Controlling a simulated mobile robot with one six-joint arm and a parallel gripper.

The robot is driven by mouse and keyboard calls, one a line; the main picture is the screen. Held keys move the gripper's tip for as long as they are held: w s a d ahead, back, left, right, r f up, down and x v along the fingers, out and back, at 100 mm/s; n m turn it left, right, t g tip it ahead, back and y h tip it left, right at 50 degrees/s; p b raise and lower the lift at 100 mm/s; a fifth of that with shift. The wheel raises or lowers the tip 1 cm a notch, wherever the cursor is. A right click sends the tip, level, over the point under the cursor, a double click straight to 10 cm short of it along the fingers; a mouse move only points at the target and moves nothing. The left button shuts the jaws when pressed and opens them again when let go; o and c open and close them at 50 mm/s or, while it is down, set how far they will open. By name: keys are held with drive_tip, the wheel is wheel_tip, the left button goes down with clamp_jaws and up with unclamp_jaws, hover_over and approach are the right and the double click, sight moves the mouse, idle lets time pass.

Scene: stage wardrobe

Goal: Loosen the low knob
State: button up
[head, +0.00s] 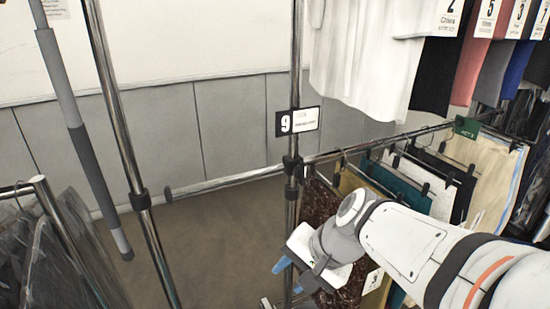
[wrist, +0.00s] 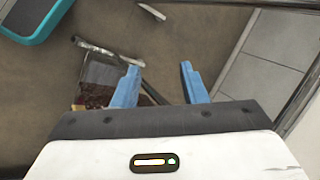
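My gripper (head: 287,276) is low beside the upright chrome pole of the garment rack, in front of the hanging trousers. Another black collar (head: 140,200) is on the left pole. I cannot make out a clear knob shape on either, nor tell which is the low knob. The lower part of the pole is partly hidden by my gripper.
Several garments hang on the rail (head: 230,181), including brown-patterned cloth (head: 322,205). A number 9 sign (head: 297,121) is on the pole. Dark clothes (head: 35,260) hang at left. A teal-edged object (wrist: 38,20) lies at the wrist view's upper left. Floor is open between the poles.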

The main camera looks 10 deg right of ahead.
drive_tip(key=w+a+r+m+t+y+b, duration=0.1)
drive_tip(key=w+a+m+t+y, duration=0.1)
drive_tip(key=w+m+y, duration=0.3)
drive_tip(key=m+t+h+b, duration=0.5)
drive_tip(key=m+t, duration=0.7)
drive_tip(key=m, duration=0.8)
approach(305, 168)
drive_tip(key=w, duration=0.4)
drive_tip(key=x, duration=0.3)
drive_tip(key=a+x, duration=0.1)
drive_tip(key=x, duration=0.3)
